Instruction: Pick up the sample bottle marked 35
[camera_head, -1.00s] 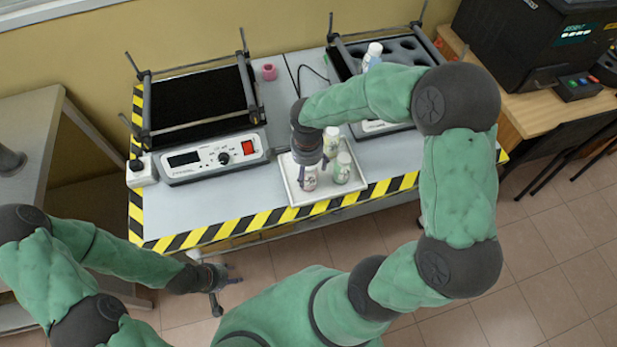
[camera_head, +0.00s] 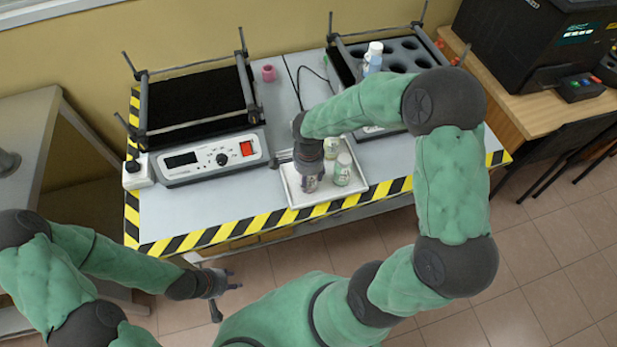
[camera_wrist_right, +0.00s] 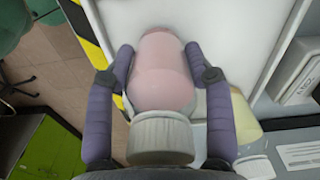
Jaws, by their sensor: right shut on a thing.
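My right gripper (camera_head: 309,185) is down at the white tray (camera_head: 297,202), shut on a sample bottle. In the right wrist view that bottle (camera_wrist_right: 160,75) has a pinkish body and a white ribbed cap, with a finger of my right gripper (camera_wrist_right: 165,85) on each side. In the head view the gripper mostly hides it. A white-capped bottle (camera_head: 343,172) stands beside it in the tray, and another (camera_head: 331,147) stands behind. No number can be read on any bottle. My left gripper (camera_head: 236,280) is empty, off the table's front edge, with its fingertips apart.
A device with a black platform (camera_head: 196,103) stands on the left of the table. A rack with round holes (camera_head: 402,48) stands at the back right, with a white bottle (camera_head: 373,58) in it. A pink cup-like item (camera_head: 268,73) sits between them. The front left tabletop is clear.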

